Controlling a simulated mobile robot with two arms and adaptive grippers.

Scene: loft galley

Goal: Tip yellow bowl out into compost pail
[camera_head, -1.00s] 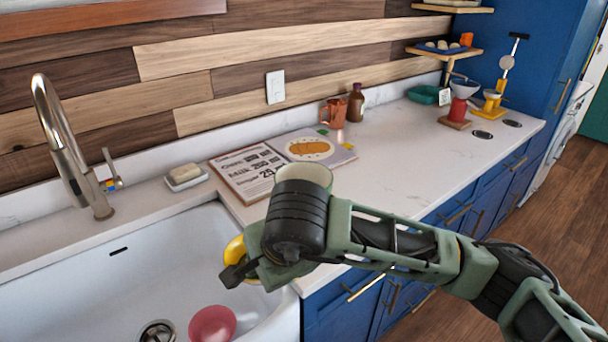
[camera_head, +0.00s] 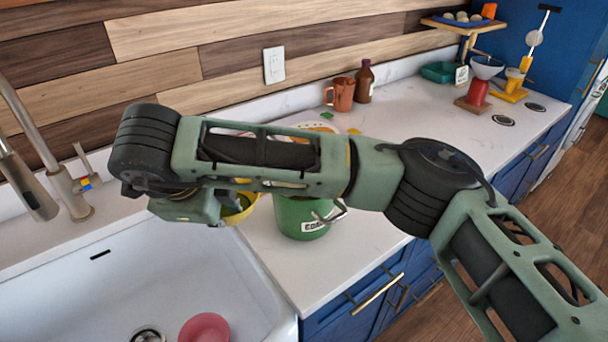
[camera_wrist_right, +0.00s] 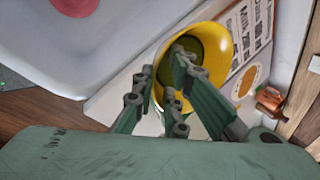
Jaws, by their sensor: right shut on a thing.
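The yellow bowl (camera_head: 243,214) is mostly hidden behind my right arm in the head view. In the wrist view the yellow bowl (camera_wrist_right: 217,62) shows tilted, with something dark olive-green inside its opening. My right gripper (camera_wrist_right: 168,72) is shut on the bowl; in the head view the gripper (camera_head: 222,210) is largely covered by its own wrist. The green compost pail (camera_head: 298,218), with a white label and a metal handle, stands on the counter just right of the bowl. Its top is hidden behind my arm. My left gripper is not in view.
A white sink (camera_head: 170,285) with a pink bowl (camera_head: 204,328) lies in front, and a faucet (camera_head: 60,185) stands at left. A copper mug (camera_head: 341,94) and a brown bottle (camera_head: 365,80) stand at the back. The counter right of the pail is clear.

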